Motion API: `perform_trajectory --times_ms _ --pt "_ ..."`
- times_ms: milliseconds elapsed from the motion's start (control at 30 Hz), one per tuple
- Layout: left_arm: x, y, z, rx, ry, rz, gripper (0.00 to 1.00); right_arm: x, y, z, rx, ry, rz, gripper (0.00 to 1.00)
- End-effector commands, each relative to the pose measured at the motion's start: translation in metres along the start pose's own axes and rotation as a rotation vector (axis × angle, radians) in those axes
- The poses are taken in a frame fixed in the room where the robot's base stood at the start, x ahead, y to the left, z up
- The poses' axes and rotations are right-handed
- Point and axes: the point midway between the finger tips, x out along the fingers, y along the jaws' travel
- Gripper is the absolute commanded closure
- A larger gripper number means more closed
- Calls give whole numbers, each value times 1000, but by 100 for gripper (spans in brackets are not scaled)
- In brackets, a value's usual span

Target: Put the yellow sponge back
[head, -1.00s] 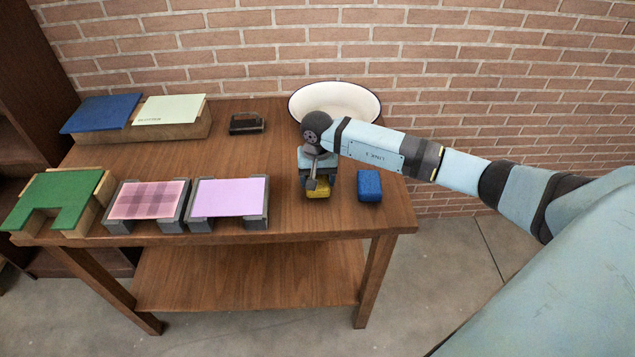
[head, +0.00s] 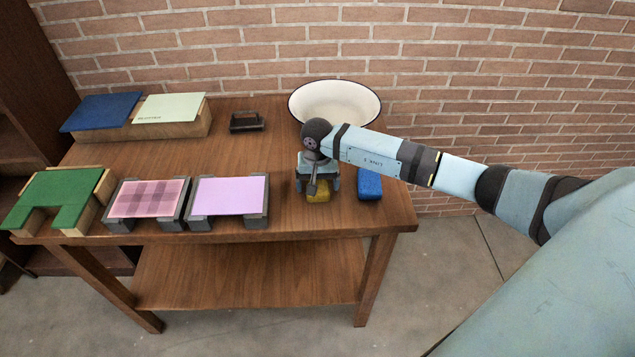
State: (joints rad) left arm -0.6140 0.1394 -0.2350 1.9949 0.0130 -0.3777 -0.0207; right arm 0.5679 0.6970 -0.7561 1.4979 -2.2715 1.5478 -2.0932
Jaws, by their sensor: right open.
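The yellow sponge (head: 318,196) lies on the wooden table near its front right, partly hidden under my right gripper. My right gripper (head: 318,187) points down over the sponge, and its jaws are open. I cannot tell whether the fingers touch the sponge. A blue sponge (head: 369,187) lies just to the right of the gripper. My left gripper is not in view.
A white basin (head: 340,100) stands behind my right gripper. Pink (head: 148,198) and lilac (head: 229,195) sheets lie on presses at the front. A green-topped stand (head: 58,198) is at far left. Blue (head: 102,112) and pale green (head: 170,109) sheets lie behind. Bare table (head: 270,155) lies between.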

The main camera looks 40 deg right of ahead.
Motion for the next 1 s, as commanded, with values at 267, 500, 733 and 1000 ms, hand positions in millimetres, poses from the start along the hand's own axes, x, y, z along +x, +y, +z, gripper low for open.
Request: perform_trajectory --times_ms 267,500,733,1000 --pt "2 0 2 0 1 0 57 -45 0 -1 -2 5 -2 10" --pt "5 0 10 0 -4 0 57 -95 0 -1 0 4 0 10" --pt "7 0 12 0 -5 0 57 -118 -1 2 2 -5 -6 10" --pt "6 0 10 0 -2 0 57 -68 -87 116 266 -427 -401 10"
